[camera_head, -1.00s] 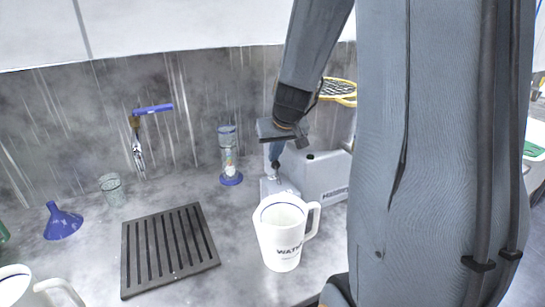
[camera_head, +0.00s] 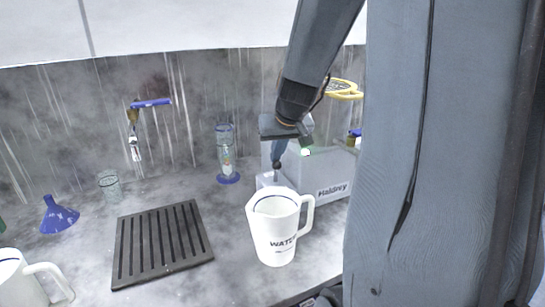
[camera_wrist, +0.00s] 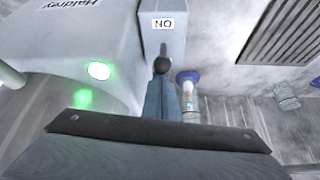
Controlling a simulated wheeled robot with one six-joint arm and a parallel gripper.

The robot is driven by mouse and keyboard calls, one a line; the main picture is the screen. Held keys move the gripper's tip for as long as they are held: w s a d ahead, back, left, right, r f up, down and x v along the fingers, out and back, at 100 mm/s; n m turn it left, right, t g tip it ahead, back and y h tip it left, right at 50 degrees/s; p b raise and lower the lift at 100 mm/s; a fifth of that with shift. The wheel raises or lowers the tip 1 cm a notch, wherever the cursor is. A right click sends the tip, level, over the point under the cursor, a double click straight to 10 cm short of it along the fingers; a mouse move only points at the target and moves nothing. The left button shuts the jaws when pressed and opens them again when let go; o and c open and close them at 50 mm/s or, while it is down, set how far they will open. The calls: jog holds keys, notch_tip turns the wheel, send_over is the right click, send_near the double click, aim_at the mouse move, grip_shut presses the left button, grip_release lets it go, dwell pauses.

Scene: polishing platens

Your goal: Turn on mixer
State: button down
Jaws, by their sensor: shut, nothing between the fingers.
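The mixer (camera_head: 331,178) is a pale grey box lettered "Haldrey", at the back right of the counter beyond the white jug. A lamp (camera_wrist: 99,70) on its top glows green in the wrist view; it also shows bright in the head view (camera_head: 306,152). A small switch lever with a dark round knob (camera_wrist: 162,65) stands on its lower part, beside a label (camera_wrist: 163,23) whose letters appear upside down as "NO". My gripper (camera_wrist: 161,80) is shut and empty, its blue-grey fingertips right at the knob. I cannot tell whether they touch.
A white "WATER" jug (camera_head: 273,236) stands close in front of the mixer. A dark slatted drain grate (camera_head: 160,244), glass cylinder (camera_head: 225,152), beaker (camera_head: 110,186), blue funnel (camera_head: 58,215) and another white jug (camera_head: 14,285) stand left. A blue-handled tap (camera_head: 150,103) is on the back wall.

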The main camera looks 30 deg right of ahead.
jog(key=shift+s+a+f, duration=0.1)
jog(key=shift+s, duration=0.6)
jog(key=shift+w+d, duration=0.1)
jog(key=shift+d, duration=0.1)
jog(key=shift+a, duration=0.2)
jog(key=shift+s+r, duration=0.45)
jog(key=shift+s, duration=0.15)
